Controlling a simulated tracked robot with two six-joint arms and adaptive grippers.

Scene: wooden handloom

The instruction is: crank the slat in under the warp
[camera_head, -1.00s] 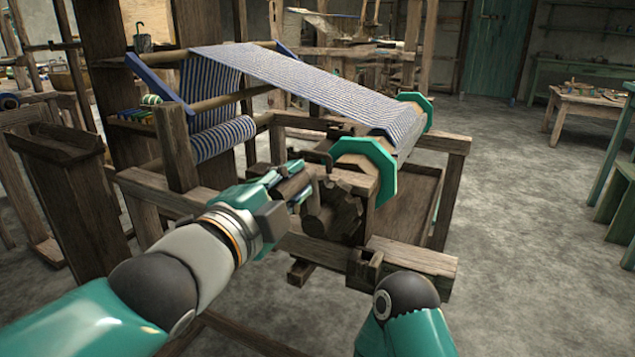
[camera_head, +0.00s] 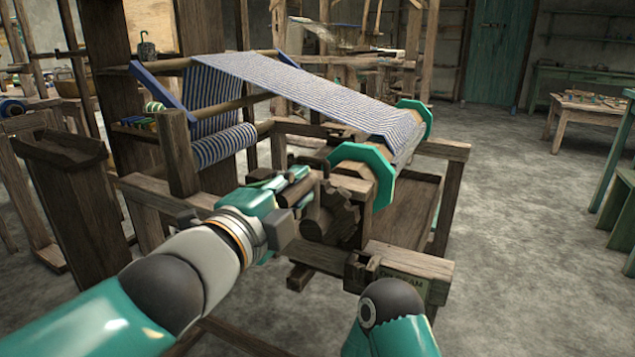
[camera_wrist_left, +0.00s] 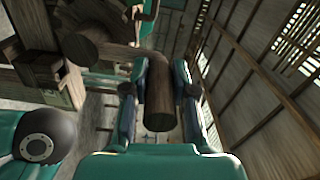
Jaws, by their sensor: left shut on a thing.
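The warp (camera_head: 310,88) is a blue-and-white striped sheet sloping down to a beam with green eight-sided end plates. The near end plate (camera_head: 376,172) stands beside dark wooden crank parts. My left gripper (camera_head: 291,186) is at the loom's near side, left of that plate. It is shut on a round wooden crank handle (camera_wrist_left: 159,98), which lies between both fingers in the left wrist view (camera_wrist_left: 160,80). I cannot make out a separate slat under the warp. My right gripper is not in view; only part of its arm shows at lower right.
A thick wooden post (camera_head: 178,150) and a striped cloth roll (camera_head: 224,146) stand left of my gripper. The loom's side rail (camera_head: 410,258) juts out close to my right arm. Open grey floor (camera_head: 530,220) lies to the right.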

